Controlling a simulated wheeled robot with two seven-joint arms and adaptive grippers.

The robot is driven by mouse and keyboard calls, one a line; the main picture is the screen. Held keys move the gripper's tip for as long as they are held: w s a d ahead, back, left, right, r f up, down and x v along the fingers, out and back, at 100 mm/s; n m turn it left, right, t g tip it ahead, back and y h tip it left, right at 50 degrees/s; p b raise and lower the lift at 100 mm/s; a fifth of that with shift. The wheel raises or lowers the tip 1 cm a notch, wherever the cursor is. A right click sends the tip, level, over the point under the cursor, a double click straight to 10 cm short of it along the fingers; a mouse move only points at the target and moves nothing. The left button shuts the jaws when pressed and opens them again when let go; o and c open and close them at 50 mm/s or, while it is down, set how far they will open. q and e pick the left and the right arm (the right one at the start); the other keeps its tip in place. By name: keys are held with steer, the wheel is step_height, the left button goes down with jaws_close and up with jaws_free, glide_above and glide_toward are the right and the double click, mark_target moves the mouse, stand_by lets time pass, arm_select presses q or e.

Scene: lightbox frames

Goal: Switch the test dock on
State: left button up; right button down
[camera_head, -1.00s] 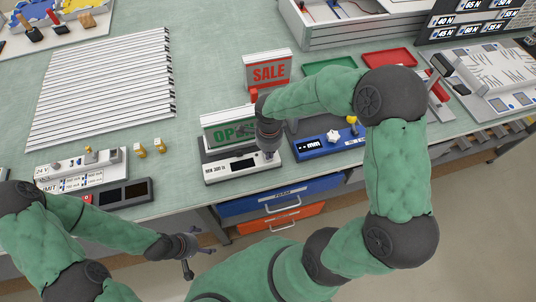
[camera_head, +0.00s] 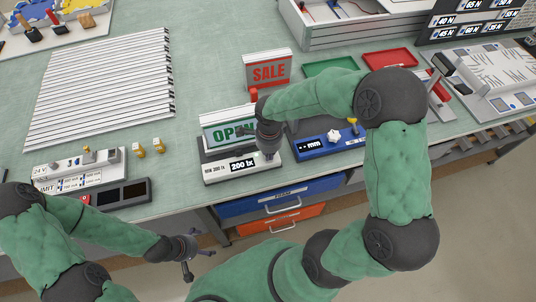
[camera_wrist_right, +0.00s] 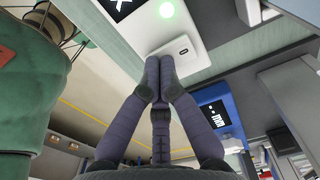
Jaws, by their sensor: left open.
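The test dock (camera_head: 215,172) is a white-fronted base near the bench's front edge. An OPEN sign (camera_head: 222,131) stands on it, lit with green letters. The dock's display (camera_head: 243,164) reads 200 lx. My right gripper (camera_head: 268,155) points down at the dock's right end and hides that part in the head view. In the right wrist view its fingers (camera_wrist_right: 158,68) are shut together at a white switch (camera_wrist_right: 180,50); contact is unclear. A green light (camera_wrist_right: 166,9) glows beside the switch. My left gripper (camera_head: 190,257) is open and empty, in front of the bench.
A SALE sign (camera_head: 268,72) stands behind the dock. A blue gauge unit (camera_head: 312,149) reading mm is close on its right. A green tray (camera_head: 330,66) and a red tray (camera_head: 390,59) lie behind. White slats (camera_head: 100,90) cover the bench at left.

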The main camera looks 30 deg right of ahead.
steer(key=shift+r+p, duration=0.45)
steer(key=shift+r, duration=0.15)
steer(key=shift+r+p, duration=1.55)
steer(key=shift+r, duration=1.3)
steer(key=shift+f, duration=0.1)
